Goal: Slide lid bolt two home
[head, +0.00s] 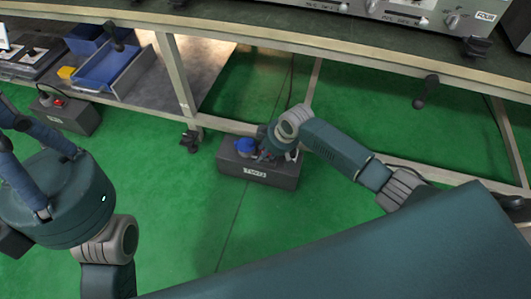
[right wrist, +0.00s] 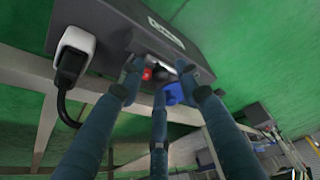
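The dark grey box labelled TWO (head: 230,165) sits on the green floor beside the lower bench rail. A blue part (head: 245,146) stands on its top; it also shows in the right wrist view (right wrist: 173,94). My right gripper (head: 272,152) is down at the box top. In the right wrist view its fingers (right wrist: 162,72) surround a small dark and metallic part with a red spot (right wrist: 147,74). The fingertips partly hide it, so the lid bolt and any grip on it are unclear. My left gripper (head: 10,130) has its fingers spread at the left edge, apart from the box.
A white plug (right wrist: 75,42) with a black cable sits at the box in the right wrist view. A second dark box (head: 75,118) with a red switch stands at left. Bench legs (head: 172,80) and rails flank box TWO. Green floor in front is clear.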

